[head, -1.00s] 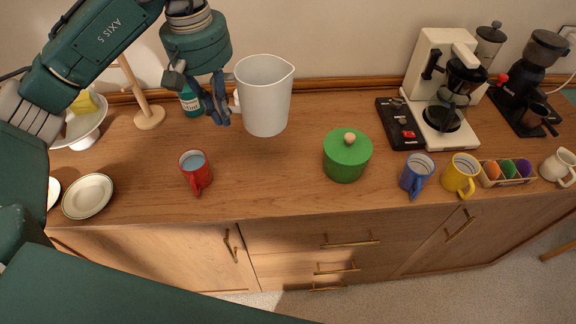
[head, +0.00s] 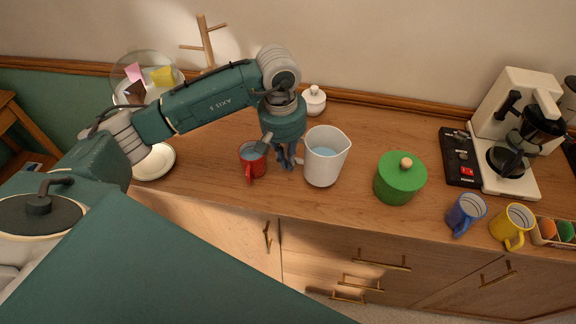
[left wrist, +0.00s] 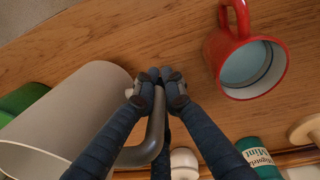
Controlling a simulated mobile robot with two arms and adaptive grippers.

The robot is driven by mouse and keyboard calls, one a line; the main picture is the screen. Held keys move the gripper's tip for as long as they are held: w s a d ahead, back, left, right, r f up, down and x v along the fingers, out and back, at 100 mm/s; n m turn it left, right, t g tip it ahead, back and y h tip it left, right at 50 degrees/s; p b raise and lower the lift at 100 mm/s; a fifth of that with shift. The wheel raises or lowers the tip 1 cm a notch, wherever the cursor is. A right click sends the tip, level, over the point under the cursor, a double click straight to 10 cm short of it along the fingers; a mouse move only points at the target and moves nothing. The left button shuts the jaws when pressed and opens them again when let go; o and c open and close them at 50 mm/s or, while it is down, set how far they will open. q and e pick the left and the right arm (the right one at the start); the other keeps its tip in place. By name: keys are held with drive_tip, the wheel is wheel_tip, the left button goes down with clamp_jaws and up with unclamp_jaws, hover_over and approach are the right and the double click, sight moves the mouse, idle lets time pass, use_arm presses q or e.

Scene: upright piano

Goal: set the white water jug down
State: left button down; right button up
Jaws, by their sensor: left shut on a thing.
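The white water jug (head: 322,172) stands upright between the red mug (head: 250,168) and the green lidded pot (head: 399,182), with pale water inside. Its base is at or just above the wooden counter; I cannot tell whether it touches. My left gripper (head: 287,160) is on its left side, shut on its handle. In the left wrist view the jug (left wrist: 75,110) lies on the left, and the fingers of my left gripper (left wrist: 158,92) close around its grey handle (left wrist: 150,145). The red mug (left wrist: 245,60) is apart on the right. My right gripper is not in view.
Behind the jug is a white lidded bowl (head: 314,100). A blue mug (head: 466,213), a yellow mug (head: 513,225) and a coffee machine (head: 512,140) are at right. A plate (head: 155,162) is at left. Bare counter (head: 345,205) lies in front of the jug.

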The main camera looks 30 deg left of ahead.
sight(289, 177)
use_arm(q)
wheel_tip(289, 177, down, 4)
drive_tip(key=shift+r+p, duration=0.2)
drive_tip(key=shift+p, duration=0.3)
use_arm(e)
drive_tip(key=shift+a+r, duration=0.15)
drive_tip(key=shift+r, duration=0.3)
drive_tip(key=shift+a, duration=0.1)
use_arm(q)
drive_tip(key=shift+f+b, duration=0.2)
drive_tip(key=shift+b, duration=0.1)
drive_tip(key=c, duration=1.8)
unclamp_jaws()
drive_tip(key=shift+c, duration=0.2)
drive_tip(key=shift+s, duration=0.1)
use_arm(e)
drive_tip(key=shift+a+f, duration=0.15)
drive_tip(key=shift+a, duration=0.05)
use_arm(q)
drive_tip(key=shift+r, duration=0.1)
